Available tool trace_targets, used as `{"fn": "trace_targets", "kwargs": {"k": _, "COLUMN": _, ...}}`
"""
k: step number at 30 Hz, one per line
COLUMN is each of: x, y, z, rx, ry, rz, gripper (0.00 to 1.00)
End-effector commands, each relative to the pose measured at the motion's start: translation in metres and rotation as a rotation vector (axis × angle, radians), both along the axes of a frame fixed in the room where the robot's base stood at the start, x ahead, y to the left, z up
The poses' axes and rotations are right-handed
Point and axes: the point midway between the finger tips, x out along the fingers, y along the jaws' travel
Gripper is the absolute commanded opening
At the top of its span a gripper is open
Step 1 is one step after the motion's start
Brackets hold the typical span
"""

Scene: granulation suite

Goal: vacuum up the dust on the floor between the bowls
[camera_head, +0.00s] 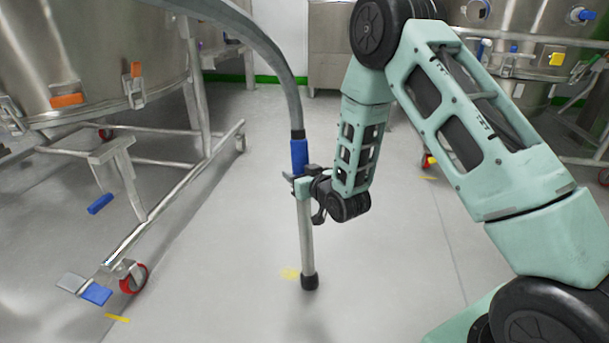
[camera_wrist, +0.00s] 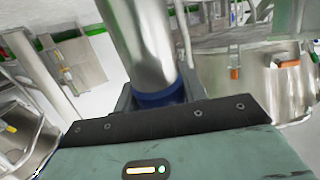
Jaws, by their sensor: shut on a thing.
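My gripper (camera_head: 306,184) is shut on the vacuum wand (camera_head: 306,240), just below its blue grip (camera_head: 299,157). The wand stands nearly upright in the head view, with its black nozzle (camera_head: 309,282) at or close to the floor. A grey hose (camera_head: 270,48) runs from its top up and to the left. A yellowish patch (camera_head: 290,273), perhaps dust or a floor mark, lies just left of the nozzle. A large steel bowl (camera_head: 95,50) stands on the left and another bowl (camera_head: 530,30) at the back right. In the wrist view the metal tube (camera_wrist: 145,45) rises from between the jaws.
The left bowl's tube frame (camera_head: 175,198) reaches forward, with a red caster (camera_head: 133,278) and blue pedals near the front. The right bowl's frame stands behind my arm. A steel cabinet (camera_head: 335,45) is at the back. The floor (camera_head: 225,250) between is open.

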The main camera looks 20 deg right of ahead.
Motion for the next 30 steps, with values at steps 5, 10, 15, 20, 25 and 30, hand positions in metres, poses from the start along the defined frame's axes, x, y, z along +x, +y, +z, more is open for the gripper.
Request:
{"fn": "trace_targets", "kwargs": {"k": 5, "x": 0.009, "y": 0.011, "z": 0.001, "rx": 0.001, "ry": -0.004, "rz": 0.001, "gripper": 0.18}}
{"fn": "trace_targets", "kwargs": {"k": 10, "x": 0.016, "y": 0.022, "z": 0.001, "rx": 0.002, "ry": -0.003, "rz": 0.002, "gripper": 0.18}}
{"fn": "trace_targets", "kwargs": {"k": 15, "x": 0.023, "y": 0.032, "z": 0.001, "rx": 0.001, "ry": -0.003, "rz": 0.001, "gripper": 0.18}}
{"fn": "trace_targets", "kwargs": {"k": 20, "x": 0.03, "y": 0.041, "z": 0.001, "rx": 0.001, "ry": -0.003, "rz": 0.001, "gripper": 0.18}}
{"fn": "trace_targets", "kwargs": {"k": 25, "x": 0.038, "y": 0.052, "z": 0.001, "rx": 0.002, "ry": -0.003, "rz": 0.002, "gripper": 0.18}}
{"fn": "trace_targets", "kwargs": {"k": 30, "x": 0.044, "y": 0.06, "z": 0.001, "rx": 0.002, "ry": -0.003, "rz": 0.001, "gripper": 0.18}}
